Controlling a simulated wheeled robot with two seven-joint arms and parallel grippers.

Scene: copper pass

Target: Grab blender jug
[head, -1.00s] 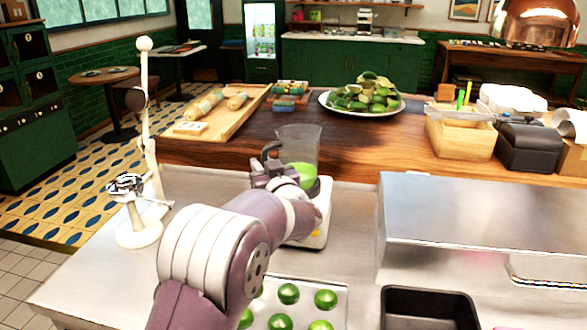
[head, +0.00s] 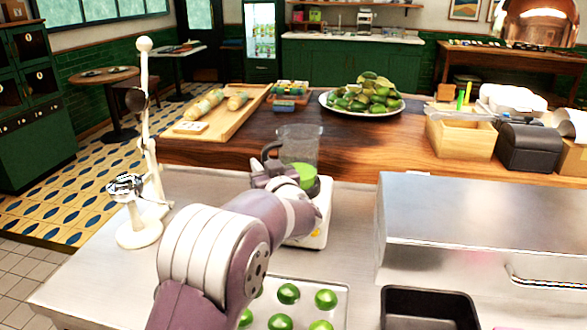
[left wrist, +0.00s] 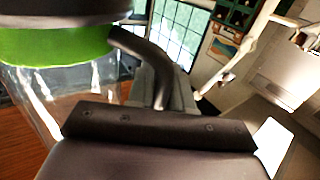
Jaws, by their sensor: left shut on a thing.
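The blender jug (head: 300,146) is clear with green liquid low inside and a dark handle on its left side. It stands upright on the white blender base (head: 318,228). My left gripper (head: 272,172) is at the jug's handle, shut on it; my own arm hides part of the base and the lower jug. In the left wrist view the jug (left wrist: 50,95) fills the upper left, and its dark handle (left wrist: 148,62) runs down behind the gripper (left wrist: 160,120). My right gripper is not in view.
A tray with several limes (head: 288,293) lies in front of the blender. A white stand (head: 140,230) rises at left. A metal box (head: 480,215) and a black bin (head: 430,308) are at right. A wooden counter with a plate of limes (head: 365,97) lies behind.

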